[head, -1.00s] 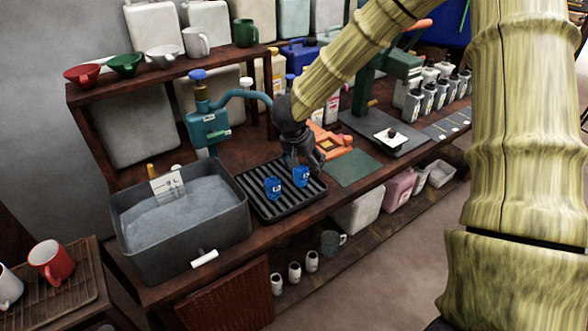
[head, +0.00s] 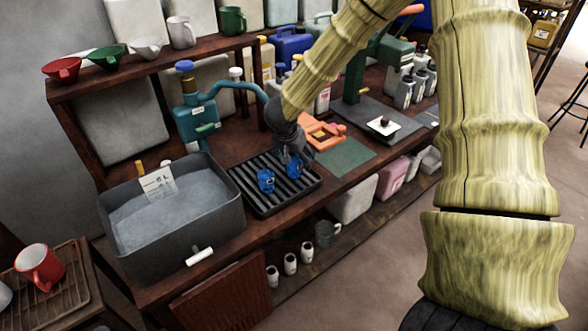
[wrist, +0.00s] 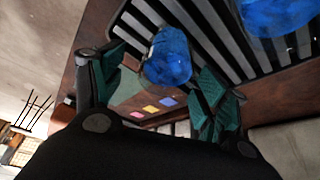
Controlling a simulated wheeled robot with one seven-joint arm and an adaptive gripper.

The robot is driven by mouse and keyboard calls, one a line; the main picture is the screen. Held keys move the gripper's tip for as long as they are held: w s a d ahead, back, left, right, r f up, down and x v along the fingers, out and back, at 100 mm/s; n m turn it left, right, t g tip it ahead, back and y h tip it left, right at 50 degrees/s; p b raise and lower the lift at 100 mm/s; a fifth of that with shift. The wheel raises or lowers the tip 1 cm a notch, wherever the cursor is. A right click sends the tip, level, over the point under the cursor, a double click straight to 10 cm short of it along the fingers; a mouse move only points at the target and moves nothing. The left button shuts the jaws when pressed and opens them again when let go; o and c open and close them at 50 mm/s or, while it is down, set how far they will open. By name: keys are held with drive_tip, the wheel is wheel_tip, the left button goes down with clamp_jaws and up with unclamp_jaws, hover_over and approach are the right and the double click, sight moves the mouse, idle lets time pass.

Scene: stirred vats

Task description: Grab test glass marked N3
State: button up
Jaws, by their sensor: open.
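Two blue test glasses with pale marks stand on a black ribbed tray (head: 257,201); the marks are too small to read. The left glass (head: 266,181) stands clear. The right glass (head: 294,168) is just below my gripper (head: 291,157), which partly hides it. In the wrist view, my open gripper (wrist: 160,68) has one green-padded finger on each side of a blue glass (wrist: 168,57), with nothing gripped. Another blue glass (wrist: 278,14) is cut off at the top right of that view. No mark is readable there.
A grey vat of liquid (head: 215,219) stands left of the tray. A teal pump (head: 197,124) is behind it. An orange device (head: 322,131) and a green mat (head: 346,156) lie to the right. A shelf with cups and funnels (head: 150,66) runs behind.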

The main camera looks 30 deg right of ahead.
drive_tip(key=x, duration=0.4)
drive_tip(key=shift+w+a+f, duration=0.1)
drive_tip(key=shift+w+f, duration=0.25)
drive_tip(key=shift+f, duration=0.05)
drive_tip(key=c, duration=1.2)
